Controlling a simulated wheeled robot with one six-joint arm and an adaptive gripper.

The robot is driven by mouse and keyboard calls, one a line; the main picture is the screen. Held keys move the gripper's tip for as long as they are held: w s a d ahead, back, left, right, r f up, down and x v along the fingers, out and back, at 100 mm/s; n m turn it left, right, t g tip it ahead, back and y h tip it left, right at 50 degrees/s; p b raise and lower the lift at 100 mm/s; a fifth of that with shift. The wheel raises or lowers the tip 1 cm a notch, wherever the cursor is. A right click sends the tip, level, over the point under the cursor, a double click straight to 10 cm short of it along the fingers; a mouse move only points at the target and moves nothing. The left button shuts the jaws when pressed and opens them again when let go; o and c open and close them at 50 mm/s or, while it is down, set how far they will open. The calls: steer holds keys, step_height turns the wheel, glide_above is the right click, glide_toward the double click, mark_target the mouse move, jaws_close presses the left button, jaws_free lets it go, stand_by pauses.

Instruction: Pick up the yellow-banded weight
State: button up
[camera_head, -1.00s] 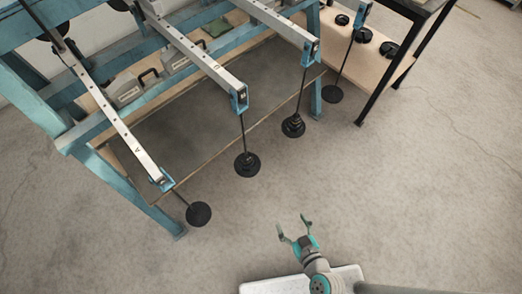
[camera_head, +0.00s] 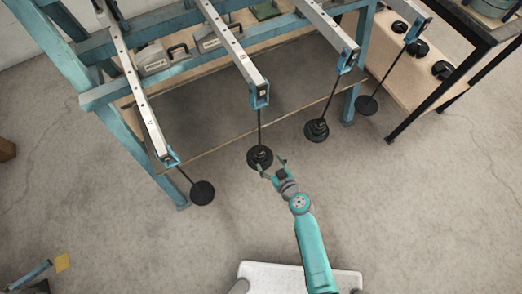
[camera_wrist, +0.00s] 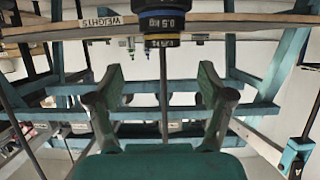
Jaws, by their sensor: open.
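A black weight with a yellow band (camera_wrist: 166,37) shows at the top of the wrist view, where the picture is upside down. It is stacked against a dark weight marked 0.5 KG (camera_wrist: 166,20), on a thin rod that runs between my fingers in the picture. In the head view, a stack of dark discs (camera_head: 259,156) hangs from the middle lever; no yellow can be made out there. My gripper (camera_head: 272,165) is open and empty, its fingertips close to this stack. In the wrist view its fingers (camera_wrist: 164,76) stand apart on either side of the rod line.
Other hanging discs flank it at left (camera_head: 202,192) and right (camera_head: 316,129), with another farther right (camera_head: 367,105). The blue frame (camera_head: 92,120) and its shelf (camera_head: 220,120) stand behind. A black-legged bench (camera_head: 440,90) is at right. The front floor is mostly clear.

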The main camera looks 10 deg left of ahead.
mark_target(261, 153)
steer(key=shift+x, duration=3.55)
steer(key=shift+a, duration=0.15)
steer(key=shift+r, duration=0.1)
steer(key=c, duration=1.2)
steer(key=shift+r, duration=0.15)
steer(key=shift+c, duration=0.2)
steer(key=shift+r, duration=1.6)
steer(key=s+d, duration=1)
steer(key=s, duration=0.5)
